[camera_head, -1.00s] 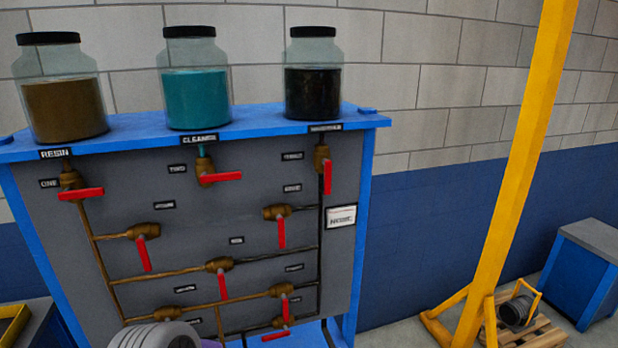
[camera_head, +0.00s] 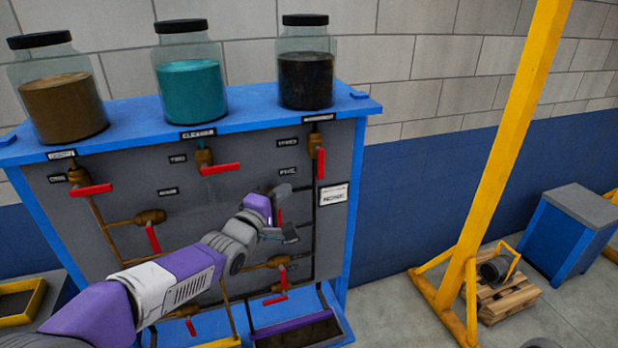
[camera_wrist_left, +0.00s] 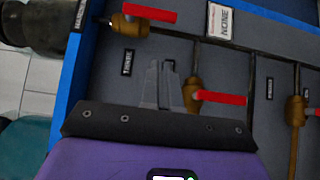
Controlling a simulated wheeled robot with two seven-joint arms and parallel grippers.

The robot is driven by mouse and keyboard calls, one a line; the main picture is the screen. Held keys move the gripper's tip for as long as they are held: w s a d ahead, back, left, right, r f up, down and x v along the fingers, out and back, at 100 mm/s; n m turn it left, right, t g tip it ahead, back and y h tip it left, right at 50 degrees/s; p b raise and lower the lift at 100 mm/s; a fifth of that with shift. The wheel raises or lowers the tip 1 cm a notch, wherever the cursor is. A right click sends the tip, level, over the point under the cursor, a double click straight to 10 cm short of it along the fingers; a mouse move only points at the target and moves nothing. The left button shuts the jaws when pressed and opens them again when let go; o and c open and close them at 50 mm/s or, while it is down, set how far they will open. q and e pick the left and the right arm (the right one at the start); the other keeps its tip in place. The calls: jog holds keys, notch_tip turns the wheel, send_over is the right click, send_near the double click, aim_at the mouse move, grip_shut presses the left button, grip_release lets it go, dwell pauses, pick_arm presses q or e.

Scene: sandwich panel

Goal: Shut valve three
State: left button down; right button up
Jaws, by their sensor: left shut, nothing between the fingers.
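Valve three (camera_head: 318,148) is a brass valve below the right-hand jar, with a red handle (camera_head: 320,167) hanging down in line with its upright pipe. Its label (camera_head: 287,142) is to its left. In the left wrist view, turned sideways, valve three (camera_wrist_left: 118,25) and its handle (camera_wrist_left: 150,12) are at the top, above the label "THREE" (camera_wrist_left: 127,62). My left gripper (camera_head: 281,190) is shut and empty in front of the panel, below and left of valve three. Its fingers (camera_wrist_left: 162,85) are apart from that handle. They are beside valve five (camera_wrist_left: 190,95), which my gripper partly covers in the head view.
Jars of brown (camera_head: 65,105), teal (camera_head: 190,90) and black (camera_head: 305,80) liquid stand on the blue panel top. Other red-handled valves, such as valve two (camera_head: 204,158), surround the gripper. A "NONE" sign (camera_head: 333,194) is right of the pipe. A yellow post (camera_head: 500,150) stands further right.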

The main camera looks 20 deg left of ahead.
aim_at(320, 162)
pick_arm(q)
jog(key=w+d+p, duration=0.1)
jog(key=w+d, duration=0.3)
jog(key=w, duration=0.3)
jog(key=shift+w+d, duration=0.2)
